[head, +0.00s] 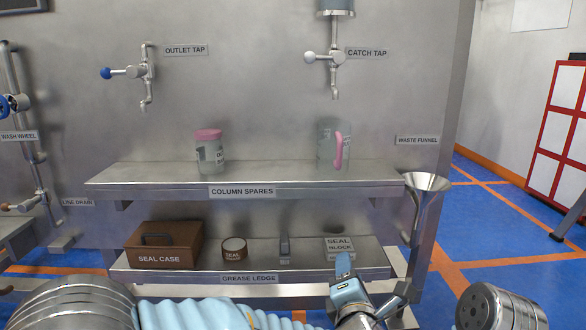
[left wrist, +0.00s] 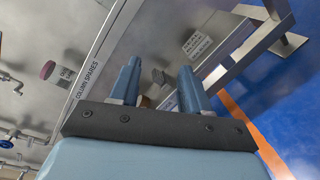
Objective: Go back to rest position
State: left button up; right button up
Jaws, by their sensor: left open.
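My left gripper (head: 344,268) shows at the bottom of the head view, in front of the right part of the grease ledge. In the left wrist view, the left gripper (left wrist: 160,82) has its two blue fingers apart, with nothing held between them. The seal block (head: 339,247) stands on the ledge behind the gripper in the head view. Whether the gripper touches the ledge cannot be told. My right gripper is not in view.
The upper shelf (head: 244,191) holds a pink-lidded jar (head: 210,153) and a pink-handled jug (head: 329,146). The grease ledge (head: 205,275) holds a brown seal case (head: 162,245) and a small tin (head: 234,250). A waste funnel (head: 424,184) stands at the right. Blue floor is open beyond.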

pick_arm(q)
jog(key=w+a+f+m+g+h+p, duration=0.15)
jog(key=a+f+m+g, duration=0.4)
jog(key=f, duration=0.75)
jog(key=w+a+f+m+g+y+p, duration=0.1)
jog(key=a+f+m+g+p, duration=0.1)
jog(key=a+f+m, duration=0.85)
jog(key=s+a+f+m+g+h+p, duration=0.1)
jog(key=s+a+f+m+g, duration=0.1)
jog(key=s+f, duration=0.6)
jog(key=s+a+f+m+g+h+p, duration=0.1)
jog(key=s+a+f+m+g, duration=0.2)
jog(key=s+f+g, duration=0.4)
jog(key=s+a+f, duration=0.1)
jog(key=s, duration=0.5)
jog(key=shift+a+f, duration=0.25)
jog(key=shift+f, duration=0.15)
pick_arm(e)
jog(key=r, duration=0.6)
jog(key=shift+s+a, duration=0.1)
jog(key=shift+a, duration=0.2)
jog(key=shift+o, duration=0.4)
